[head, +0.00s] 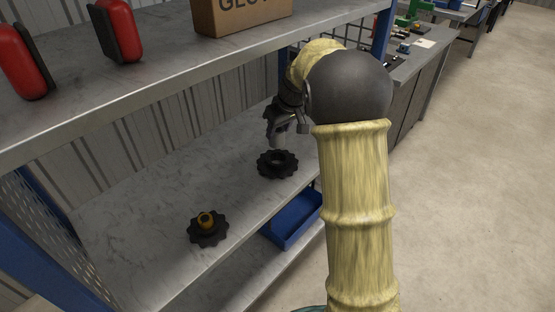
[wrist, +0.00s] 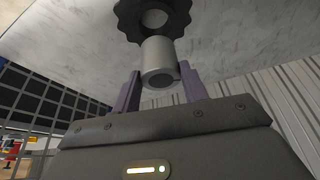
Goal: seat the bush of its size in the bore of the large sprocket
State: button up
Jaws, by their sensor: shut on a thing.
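The large sprocket (head: 263,165) is black and toothed and lies flat on the grey shelf; it also shows in the wrist view (wrist: 129,21), with its bore open and empty. My gripper (head: 279,132) is above it, pointing down. It is shut on a plain silver bush (wrist: 158,55), which sits between the purple fingers (wrist: 159,92). The bush (head: 281,143) is above the sprocket's far side in the head view; I cannot tell the exact gap. A second dark sprocket (head: 195,232) lies nearer, with a yellow-orange piece (head: 206,219) at its middle.
The shelf board (head: 150,190) is otherwise bare around the sprockets. An upper shelf (head: 170,77) holds two red objects (head: 122,30) and a cardboard box (head: 240,14). A blue bin (head: 291,221) is below the shelf's front edge. A wire mesh (wrist: 40,100) closes one end.

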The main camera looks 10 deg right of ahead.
aim_at(279, 139)
notch_tip(279, 139, down, 3)
jog(key=shift+w+d+f+b, duration=0.1)
jog(key=shift+f+b, duration=0.05)
jog(key=shift+b, duration=0.15)
jog(key=shift+d+f, duration=0.1)
jog(key=shift+f, duration=0.1)
jog(key=shift+r, duration=0.1)
jog(key=shift+a+f, duration=0.25)
jog(key=shift+s+d+f+b, duration=0.15)
jog(key=shift+f+b, duration=0.1)
jog(key=shift+f, duration=0.55)
jog(key=shift+s+a+f+b, duration=0.15)
jog(key=shift+f+b, duration=0.1)
jog(key=shift+f, duration=0.6)
jog(key=shift+s+d+f+b, duration=0.15)
jog(key=shift+f+b, duration=0.1)
jog(key=shift+f, duration=0.55)
grip_shut()
jog(key=o, duration=1.2)
grip_release()
jog(key=shift+w+f, duration=0.1)
jog(key=shift+w, duration=0.05)
jog(key=shift+w+r, duration=0.1)
jog(key=shift+r, duration=0.1)
